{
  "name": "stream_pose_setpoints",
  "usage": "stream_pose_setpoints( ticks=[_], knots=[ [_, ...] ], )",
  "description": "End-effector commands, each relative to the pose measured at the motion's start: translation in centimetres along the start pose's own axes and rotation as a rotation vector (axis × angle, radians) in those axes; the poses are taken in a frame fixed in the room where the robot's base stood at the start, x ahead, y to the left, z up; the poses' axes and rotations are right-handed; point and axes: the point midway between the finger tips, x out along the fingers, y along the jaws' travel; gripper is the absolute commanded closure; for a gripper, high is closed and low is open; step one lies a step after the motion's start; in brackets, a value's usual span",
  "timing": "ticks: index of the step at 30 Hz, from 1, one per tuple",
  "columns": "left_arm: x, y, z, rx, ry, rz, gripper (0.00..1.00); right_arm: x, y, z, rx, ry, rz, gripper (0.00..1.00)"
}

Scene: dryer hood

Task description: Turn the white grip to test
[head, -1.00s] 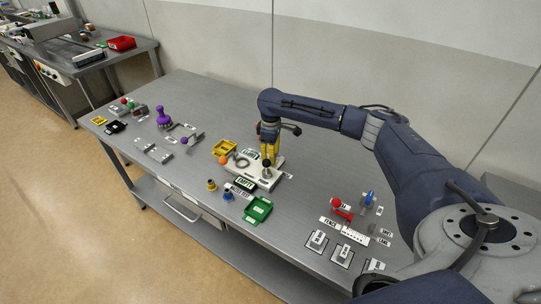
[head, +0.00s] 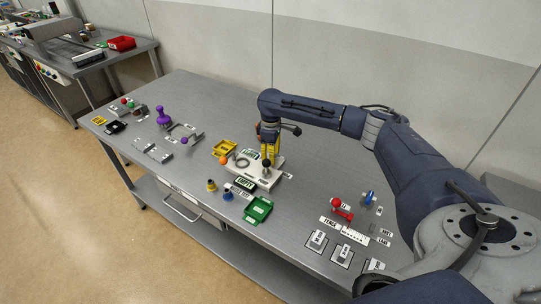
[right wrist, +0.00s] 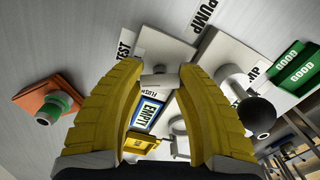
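The white grip (right wrist: 160,80) shows in the right wrist view as a short pale bar between the yellow fingers of my right gripper (right wrist: 162,68). Both fingertips close in on it and appear to touch its sides. A "TEST" label (right wrist: 123,43) lies just left of it, and a partly covered "FLUSH" label (right wrist: 154,93) lies below it. In the head view my right gripper (head: 269,158) points down at the pale base plate (head: 252,178); the grip is hidden there by the fingers. My left gripper is in neither view.
A black ball lever (right wrist: 257,115) stands close to the right finger. An orange block with a green knob (right wrist: 50,106) lies to the left. In the head view a green tray (head: 258,210) and yellow tray (head: 224,148) flank the plate. Bare bench lies toward the wall.

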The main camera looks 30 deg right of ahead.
Motion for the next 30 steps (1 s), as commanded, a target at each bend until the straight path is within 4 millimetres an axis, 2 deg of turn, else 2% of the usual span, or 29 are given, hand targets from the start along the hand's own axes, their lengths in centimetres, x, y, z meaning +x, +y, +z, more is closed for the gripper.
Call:
stream_pose_setpoints(
  ticks=[1,7,17,20,30],
  knots=[
    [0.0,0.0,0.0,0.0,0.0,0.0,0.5,0.6,-0.1,0.5,0.0,-0.013,-0.004,0.6],
    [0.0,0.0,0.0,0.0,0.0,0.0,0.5,0.3,-0.1,0.2,0.0,-0.005,-0.001,0.38],
    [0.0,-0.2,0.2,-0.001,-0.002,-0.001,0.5,-0.4,0.1,0.0,0.001,0.001,0.001,0.38],
    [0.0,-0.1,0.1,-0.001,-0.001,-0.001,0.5,-1.4,0.1,-0.1,0.0,0.003,0.001,0.38],
    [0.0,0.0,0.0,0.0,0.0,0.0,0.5,-7.2,0.1,0.1,0.001,0.001,0.003,0.38]
  ],
)
